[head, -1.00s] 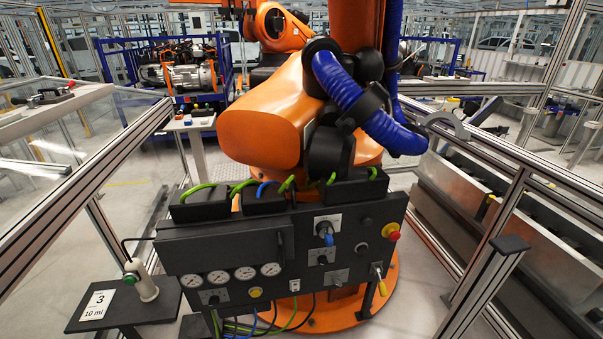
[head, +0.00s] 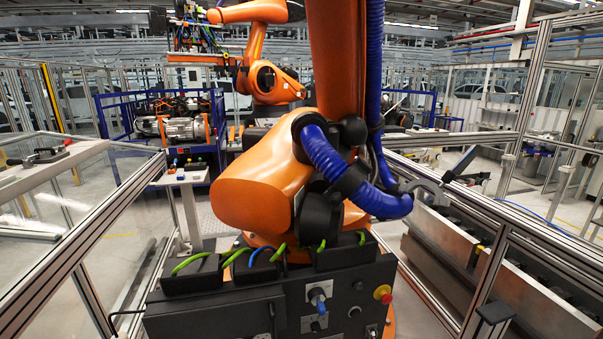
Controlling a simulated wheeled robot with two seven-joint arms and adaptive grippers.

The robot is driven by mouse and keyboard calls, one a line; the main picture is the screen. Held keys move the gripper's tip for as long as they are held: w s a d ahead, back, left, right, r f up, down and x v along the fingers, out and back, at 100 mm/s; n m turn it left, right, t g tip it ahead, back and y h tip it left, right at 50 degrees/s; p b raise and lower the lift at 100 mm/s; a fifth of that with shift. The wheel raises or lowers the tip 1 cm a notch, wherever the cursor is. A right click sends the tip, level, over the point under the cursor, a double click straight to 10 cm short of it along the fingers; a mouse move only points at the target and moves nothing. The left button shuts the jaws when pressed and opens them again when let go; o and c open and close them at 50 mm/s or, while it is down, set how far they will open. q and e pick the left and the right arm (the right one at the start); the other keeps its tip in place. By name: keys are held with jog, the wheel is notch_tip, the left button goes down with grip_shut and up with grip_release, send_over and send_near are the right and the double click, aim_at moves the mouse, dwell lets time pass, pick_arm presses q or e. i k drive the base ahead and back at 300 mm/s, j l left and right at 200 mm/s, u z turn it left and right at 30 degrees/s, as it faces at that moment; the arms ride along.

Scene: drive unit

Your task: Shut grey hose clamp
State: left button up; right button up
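A grey curved clamp part (head: 424,190) is at the end of the thick blue corrugated hose (head: 372,197), on the right side of the orange robot arm. A dark bar (head: 459,164) slants up to the right beyond it. The grey part looks like a half ring arching out from the hose end, seemingly swung open; whether a latch is fastened is too small to tell. Neither of my grippers shows in the head view.
The large orange arm (head: 258,192) stands in the middle behind a black control box (head: 225,308) with knobs and a red button (head: 386,298). A metal rail (head: 84,245) runs along the left, and another frame (head: 505,215) along the right.

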aim_at(440, 198)
jog(key=i+l+z, duration=0.15)
jog(key=i+z, duration=0.4)
jog(key=z, duration=0.15)
jog(key=i+z, duration=0.35)
